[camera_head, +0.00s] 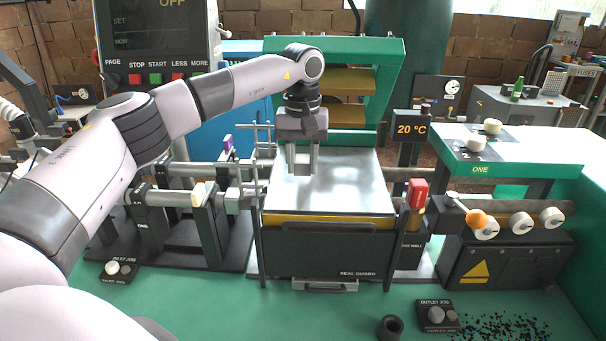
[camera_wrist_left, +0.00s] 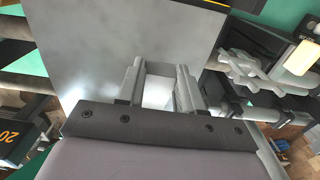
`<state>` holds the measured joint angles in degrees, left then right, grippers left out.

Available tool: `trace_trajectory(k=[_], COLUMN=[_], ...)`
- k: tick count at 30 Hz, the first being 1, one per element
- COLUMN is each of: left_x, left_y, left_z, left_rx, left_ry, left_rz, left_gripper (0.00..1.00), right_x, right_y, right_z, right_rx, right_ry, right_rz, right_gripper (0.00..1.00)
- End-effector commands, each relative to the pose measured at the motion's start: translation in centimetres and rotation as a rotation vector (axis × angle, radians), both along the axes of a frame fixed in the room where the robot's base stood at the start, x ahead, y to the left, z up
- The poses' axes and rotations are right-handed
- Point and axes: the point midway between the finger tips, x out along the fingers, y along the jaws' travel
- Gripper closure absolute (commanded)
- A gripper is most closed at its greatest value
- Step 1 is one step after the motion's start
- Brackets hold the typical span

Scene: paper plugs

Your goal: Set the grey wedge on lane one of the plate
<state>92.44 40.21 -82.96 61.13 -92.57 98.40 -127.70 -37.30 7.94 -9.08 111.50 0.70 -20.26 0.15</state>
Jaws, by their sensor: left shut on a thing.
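The plate (camera_head: 345,193) is a shiny silver metal sheet on top of the black press in the middle of the head view. It also fills the upper left of the left wrist view (camera_wrist_left: 95,40). My left gripper (camera_head: 303,168) points down over the back left part of the plate. In the wrist view my left gripper (camera_wrist_left: 158,80) is shut on a small grey piece, which I take to be the grey wedge (camera_wrist_left: 160,68). The fingers hide most of it, and I cannot tell whether it touches the plate. Lane marks are not readable. My right gripper is not in view.
A green press frame (camera_head: 390,47) stands behind the plate. A grey rack (camera_head: 256,160) is close to the left of the gripper. A red block (camera_head: 417,193) sits at the plate's right edge. The front of the plate is clear.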

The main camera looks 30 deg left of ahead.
Motion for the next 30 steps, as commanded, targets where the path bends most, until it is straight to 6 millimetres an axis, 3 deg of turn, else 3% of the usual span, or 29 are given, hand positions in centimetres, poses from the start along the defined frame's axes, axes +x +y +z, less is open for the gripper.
trace_trajectory(k=[9, 20, 21, 23, 30], left_x=[-0.1, 0.0, 0.0, 0.0, 0.0], left_y=[0.0, 0.0, 0.0, 0.0, 0.0], left_z=[-3.6, -4.2, -4.3, -4.2, -4.2], left_rx=[0.001, 0.001, 0.001, 0.000, 0.000], left_ry=[0.002, 0.001, 0.001, 0.000, 0.000], left_rz=[0.000, 0.000, 0.000, 0.000, 0.000], left_gripper=[0.98, 0.98, 0.61, 0.41, 0.38], right_x=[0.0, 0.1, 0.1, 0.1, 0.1], right_y=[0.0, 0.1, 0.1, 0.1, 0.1], right_z=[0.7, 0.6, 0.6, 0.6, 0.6], right_rx=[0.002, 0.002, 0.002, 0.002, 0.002], right_ry=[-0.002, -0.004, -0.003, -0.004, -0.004], right_rz=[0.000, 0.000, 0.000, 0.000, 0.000], right_gripper=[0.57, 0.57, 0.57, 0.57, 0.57])
